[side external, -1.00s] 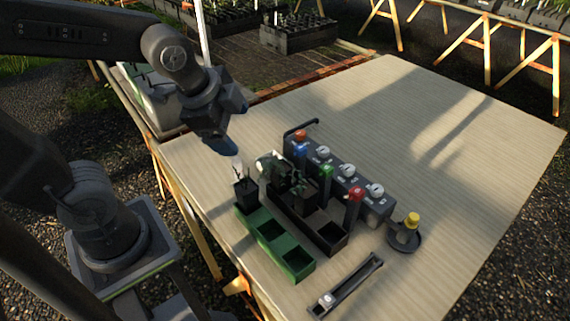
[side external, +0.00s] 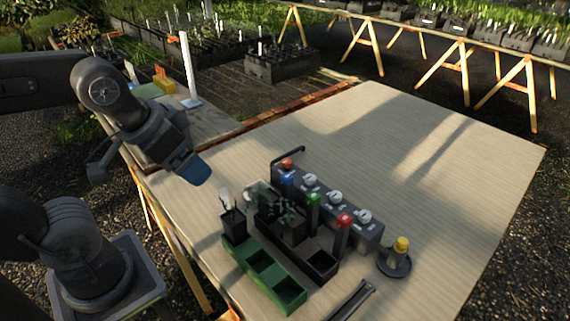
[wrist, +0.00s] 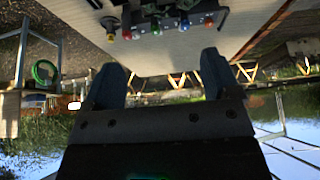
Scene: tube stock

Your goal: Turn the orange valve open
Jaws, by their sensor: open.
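The orange valve (side external: 287,163) is a small orange knob at the left end of a grey valve block (side external: 322,205) on the table. A blue-topped post stands just in front of it and partly hides it. White knobs sit along the rest of the block. My gripper (side external: 196,174) is above the table's left part, apart from the valve and to its left. In the wrist view my gripper (wrist: 163,78) has its two dark blue fingers wide apart with nothing between them.
Green- and red-topped posts stand in front of the block. A dark tray with plants, a green tray (side external: 246,252) and a black pot (side external: 233,224) stand nearer. A yellow-topped piece (side external: 396,261) is at right. A dark bar arches by the valve. The table's far right is clear.

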